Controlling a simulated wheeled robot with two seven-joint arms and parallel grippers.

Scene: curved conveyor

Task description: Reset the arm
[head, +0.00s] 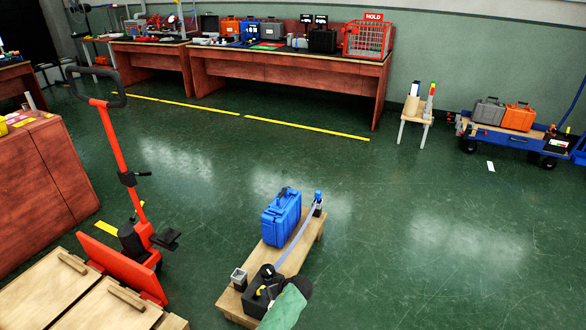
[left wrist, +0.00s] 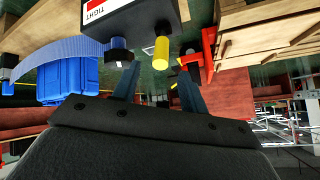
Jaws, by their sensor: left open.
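In the left wrist view my left gripper (left wrist: 158,78) is open, with its two dark blue-grey fingers apart. A black box marked TIGHT (left wrist: 135,14) is just beyond the fingers. I cannot tell whether a finger touches either knob. In the head view the dark box (head: 258,299) sits at the near end of a low wooden bench (head: 301,254), partly covered by what seems to be my arm. My right gripper is not in view.
A blue case (head: 282,218) stands on the bench beside a blue strap (head: 297,236) running to a far post (head: 318,203). A red-handled cart (head: 125,160) and wooden crates (head: 70,290) are at left. A loaded blue trolley (head: 515,138) is at right.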

